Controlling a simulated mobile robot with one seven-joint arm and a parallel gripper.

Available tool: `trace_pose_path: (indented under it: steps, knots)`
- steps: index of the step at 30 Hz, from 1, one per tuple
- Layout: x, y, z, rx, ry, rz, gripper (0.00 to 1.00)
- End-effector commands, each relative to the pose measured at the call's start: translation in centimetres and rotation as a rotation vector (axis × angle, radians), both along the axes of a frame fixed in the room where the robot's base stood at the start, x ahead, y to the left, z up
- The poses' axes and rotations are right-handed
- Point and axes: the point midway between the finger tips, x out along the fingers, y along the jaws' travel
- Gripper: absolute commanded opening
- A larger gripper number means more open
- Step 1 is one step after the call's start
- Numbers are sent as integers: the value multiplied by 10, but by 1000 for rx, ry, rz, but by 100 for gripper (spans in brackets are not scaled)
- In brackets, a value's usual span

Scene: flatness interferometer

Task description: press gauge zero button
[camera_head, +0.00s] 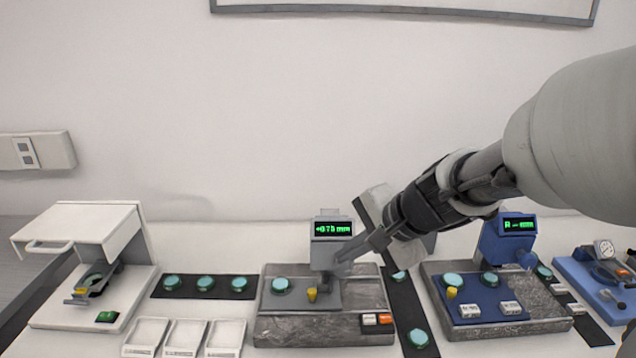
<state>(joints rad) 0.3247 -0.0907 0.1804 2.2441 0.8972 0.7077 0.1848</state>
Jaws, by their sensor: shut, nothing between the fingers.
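The grey gauge (333,246) stands at the back of a dark stone base (275,330), and its green display (333,229) reads about +0.75 mm. A small orange button and a white button (377,319) sit at the base's front right; their labels are too small to read, so I cannot tell which is the zero button. My gripper (345,262) is shut and empty. It points down and left, in front of the gauge's lower right side and above the buttons. I cannot tell whether it touches the gauge. It hides part of the gauge.
A blue gauge unit (508,238) with its own stone base stands to the right, with a blue dial fixture (598,280) beyond. Green discs lie on dark strips (188,287). Several white trays (185,336) are front left, near a white hooded station (90,235).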

Motion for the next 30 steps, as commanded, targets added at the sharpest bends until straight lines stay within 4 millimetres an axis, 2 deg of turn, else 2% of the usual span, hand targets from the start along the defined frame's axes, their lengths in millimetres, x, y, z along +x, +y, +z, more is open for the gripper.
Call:
trace_pose_path:
  steps: [1,3,6,9,15,25,30]
  knots:
    - [7,-14,-21,59,48,-80,0]
    - [17,-29,-43,142,100,-183,0]
    - [27,-49,-68,254,162,-320,0]
    - [33,-64,-86,338,202,-420,0]
    - [37,-76,-98,407,233,-504,0]
    - [38,-75,-98,408,233,-504,0]
    - [37,-75,-105,407,233,-503,0]
